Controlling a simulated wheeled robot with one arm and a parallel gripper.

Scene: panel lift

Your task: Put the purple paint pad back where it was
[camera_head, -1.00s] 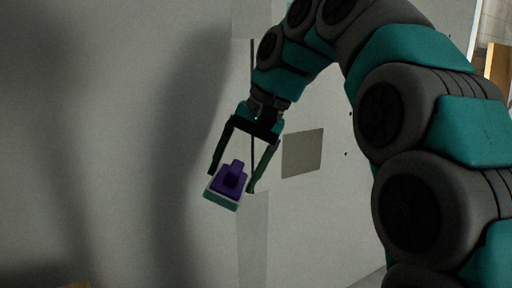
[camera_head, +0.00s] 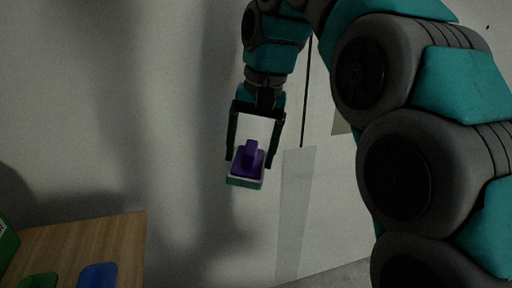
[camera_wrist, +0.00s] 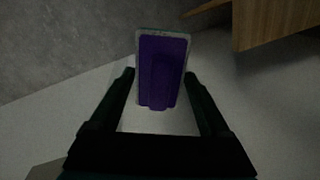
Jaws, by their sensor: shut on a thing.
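The purple paint pad (camera_head: 247,163) has a purple body with an upright grip and a pale, green-edged base. My gripper (camera_head: 250,158) is shut on it and holds it in the air in front of the pale wall. In the wrist view, the pad (camera_wrist: 162,72) sits between the two fingers of my gripper (camera_wrist: 160,85), its purple face toward the camera. The fingers partly hide how they meet the pad's grip.
A wooden table (camera_head: 112,236) stands at the lower left, with a blue thing (camera_head: 98,275), a green thing (camera_head: 39,281) and a green box (camera_head: 6,240) at its edge. The table also shows in the wrist view (camera_wrist: 275,22). The wall (camera_head: 200,130) has a pale strip (camera_head: 296,210).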

